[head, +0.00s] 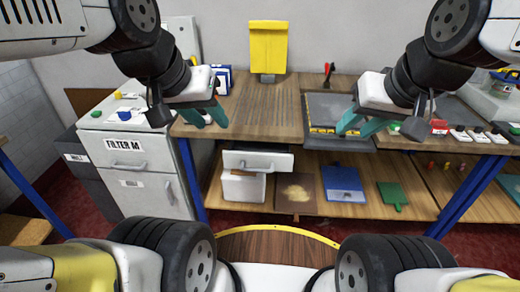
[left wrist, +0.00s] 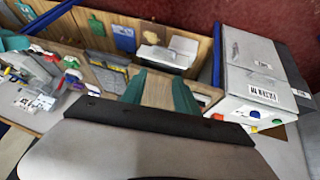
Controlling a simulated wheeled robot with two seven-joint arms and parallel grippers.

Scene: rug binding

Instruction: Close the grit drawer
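A white drawer with a bar handle (head: 258,160) hangs under the front edge of the wooden workbench (head: 262,110); it appears to stick out past that edge. No label on it is readable, so I cannot tell for sure that it is the grit drawer. It also shows in the left wrist view (left wrist: 163,56), beyond my fingers. My left gripper (head: 207,114) is open and empty above the bench's left front part, up and left of the drawer. Its teal fingers stand apart in the left wrist view (left wrist: 160,92). My right gripper (head: 360,122) is open and empty over the dark tray.
A white cabinet labelled FILTER (head: 130,160) stands left of the bench. A dark tray (head: 335,105) and a yellow stand (head: 268,48) are on the bench. The lower shelf (head: 388,205) holds a white box (head: 243,187), a blue dustpan-like item (head: 343,180) and a green piece (head: 392,194).

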